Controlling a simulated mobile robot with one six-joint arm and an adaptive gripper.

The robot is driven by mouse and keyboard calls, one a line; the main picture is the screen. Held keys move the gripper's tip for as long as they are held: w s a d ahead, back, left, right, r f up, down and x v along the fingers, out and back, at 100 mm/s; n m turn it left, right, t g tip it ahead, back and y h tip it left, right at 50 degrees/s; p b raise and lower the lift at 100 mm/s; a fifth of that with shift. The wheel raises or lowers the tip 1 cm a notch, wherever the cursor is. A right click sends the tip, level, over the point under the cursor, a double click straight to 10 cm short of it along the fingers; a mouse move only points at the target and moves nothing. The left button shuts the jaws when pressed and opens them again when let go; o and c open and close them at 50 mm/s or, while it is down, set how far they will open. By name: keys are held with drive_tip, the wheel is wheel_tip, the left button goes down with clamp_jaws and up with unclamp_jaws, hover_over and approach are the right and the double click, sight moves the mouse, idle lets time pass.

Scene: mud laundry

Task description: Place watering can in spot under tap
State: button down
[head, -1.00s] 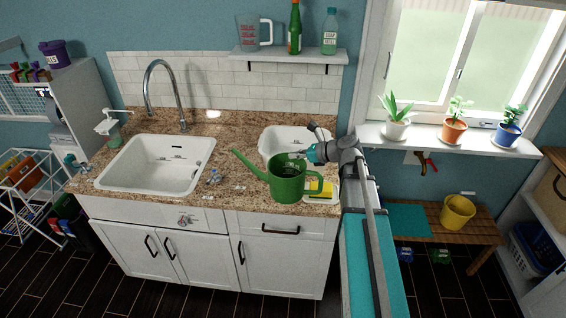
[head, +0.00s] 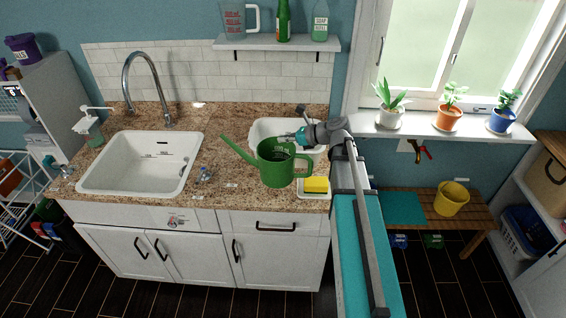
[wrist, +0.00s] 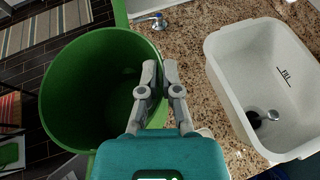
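The green watering can (head: 277,165), with its spout toward the left and its handle to the right, is held above the counter's right part, in front of the white basin. In the wrist view its round open mouth (wrist: 85,85) fills the left side. My gripper (wrist: 157,72) has its fingers close together at the can's rim, and it appears shut on it. It also shows behind the can in the head view (head: 291,137). The tall curved tap (head: 147,75) stands behind the left white sink (head: 140,192), which is empty.
The right white basin (wrist: 222,60) lies beside the can. A yellow sponge (head: 315,185) sits on a dish at the counter's front right. A small valve (head: 205,175) and a soap pump (head: 94,128) stand near the left sink. A shelf (head: 275,44) hangs above.

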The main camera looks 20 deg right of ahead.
drive_tip(key=d+f+m+t+h+b, duration=0.1)
drive_tip(key=d+f+b, duration=0.2)
drive_tip(key=d, duration=0.7)
drive_tip(key=shift+w+d+m, duration=0.3)
drive_tip(key=shift+w+d, duration=0.05)
drive_tip(key=shift+d, duration=0.05)
drive_tip(key=w+a+f+b, duration=0.6)
drive_tip(key=w+f+b, duration=0.3)
drive_tip(key=w, duration=0.2)
drive_tip(key=shift+w+a, duration=0.15)
drive_tip(key=shift+a, duration=0.25)
drive_tip(key=shift+f, duration=0.1)
